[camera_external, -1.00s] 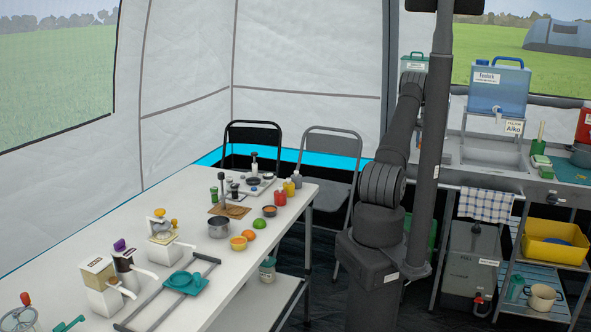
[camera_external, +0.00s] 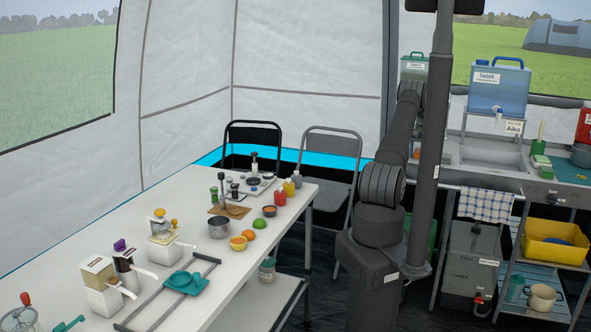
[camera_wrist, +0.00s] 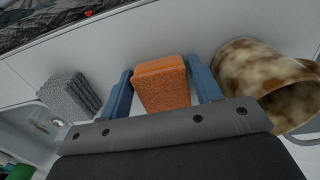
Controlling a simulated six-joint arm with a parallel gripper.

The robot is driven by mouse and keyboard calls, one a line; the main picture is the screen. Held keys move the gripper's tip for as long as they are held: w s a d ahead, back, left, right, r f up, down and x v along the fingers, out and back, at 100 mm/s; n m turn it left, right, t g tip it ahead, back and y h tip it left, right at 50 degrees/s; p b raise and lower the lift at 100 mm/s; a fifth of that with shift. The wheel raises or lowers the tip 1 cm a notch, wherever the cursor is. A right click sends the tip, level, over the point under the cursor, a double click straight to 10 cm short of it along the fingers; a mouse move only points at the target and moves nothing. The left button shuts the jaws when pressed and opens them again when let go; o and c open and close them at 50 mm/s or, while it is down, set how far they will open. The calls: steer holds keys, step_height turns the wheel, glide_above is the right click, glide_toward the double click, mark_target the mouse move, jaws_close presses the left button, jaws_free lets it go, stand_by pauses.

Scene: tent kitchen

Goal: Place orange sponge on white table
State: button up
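The orange sponge (camera_wrist: 161,84) is in the wrist view, between the two blue fingers of my gripper (camera_wrist: 159,66). Its sides lie very close to both fingers; I cannot tell whether they press on it or whether it is lifted. The white table (camera_external: 118,229) fills the left of the external view, with kitchen things on it.
In the wrist view, a mottled brown mug (camera_wrist: 250,68) stands close right of my gripper, and a grey sponge-like block (camera_wrist: 70,95) lies left. The external view shows a kitchen unit with sink (camera_external: 492,154) at right. The table's front middle has bare room.

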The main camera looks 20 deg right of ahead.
steer(key=shift+o, duration=0.9)
steer(key=shift+r, duration=0.1)
step_height(320, 180, up, 11)
steer(key=shift+r, duration=0.6)
steer(key=shift+c, duration=1.1)
